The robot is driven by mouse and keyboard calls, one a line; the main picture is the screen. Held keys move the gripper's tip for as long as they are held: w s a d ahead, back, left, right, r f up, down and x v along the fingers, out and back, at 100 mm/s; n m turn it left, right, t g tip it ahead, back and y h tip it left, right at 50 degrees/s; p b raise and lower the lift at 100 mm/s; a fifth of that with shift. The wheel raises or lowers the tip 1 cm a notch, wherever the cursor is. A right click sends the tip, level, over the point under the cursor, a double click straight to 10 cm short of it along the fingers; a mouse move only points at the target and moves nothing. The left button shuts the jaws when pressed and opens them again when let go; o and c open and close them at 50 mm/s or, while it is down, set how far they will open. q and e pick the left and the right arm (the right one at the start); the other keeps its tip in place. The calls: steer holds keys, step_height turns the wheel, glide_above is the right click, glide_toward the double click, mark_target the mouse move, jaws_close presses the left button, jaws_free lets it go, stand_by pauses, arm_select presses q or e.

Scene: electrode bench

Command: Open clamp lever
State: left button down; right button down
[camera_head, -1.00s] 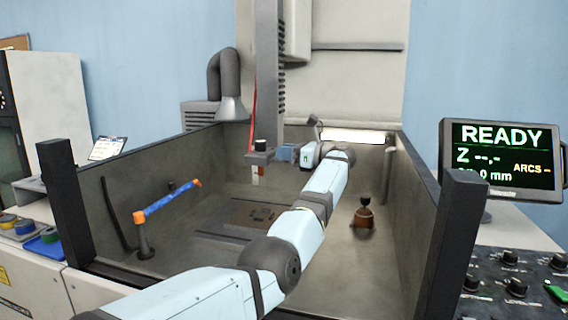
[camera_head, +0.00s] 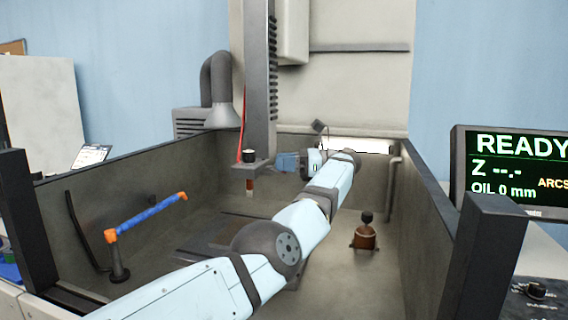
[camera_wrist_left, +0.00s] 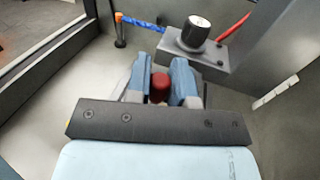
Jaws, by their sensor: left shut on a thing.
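The clamp (camera_head: 253,163), a dark grey block with a black knob on top, sits at the lower end of the vertical machine column. It also shows in the left wrist view (camera_wrist_left: 190,49), just ahead of my fingers. My left gripper (camera_head: 282,162) is right beside the clamp, at its right side. In the left wrist view my blue fingers (camera_wrist_left: 161,72) are shut on a red knob (camera_wrist_left: 160,87), which appears to be the lever's end. The rest of the lever is hidden. My right gripper is out of view.
A reddish-brown piece (camera_head: 249,187) hangs under the clamp. Tank walls (camera_head: 440,205) surround the work area. A blue pipe with orange ends (camera_head: 150,213) stands at left, and a copper-coloured holder with a black knob (camera_head: 365,236) at right. A screen (camera_head: 510,170) reads READY.

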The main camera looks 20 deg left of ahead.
arm_select(q)
steer(key=shift+f, duration=0.1)
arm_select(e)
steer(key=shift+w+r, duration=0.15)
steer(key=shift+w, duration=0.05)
arm_select(q)
steer(key=c, duration=1)
jaws_free()
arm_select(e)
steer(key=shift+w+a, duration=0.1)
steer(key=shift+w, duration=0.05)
arm_select(q)
step_height(320, 180, up, 5)
steer(key=shift+p, duration=0.85)
step_height(320, 180, up, 15)
steer(key=p, duration=1.2)
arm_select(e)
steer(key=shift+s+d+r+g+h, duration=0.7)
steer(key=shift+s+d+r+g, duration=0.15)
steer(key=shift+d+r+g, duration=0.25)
arm_select(q)
steer(key=shift+c, duration=0.5)
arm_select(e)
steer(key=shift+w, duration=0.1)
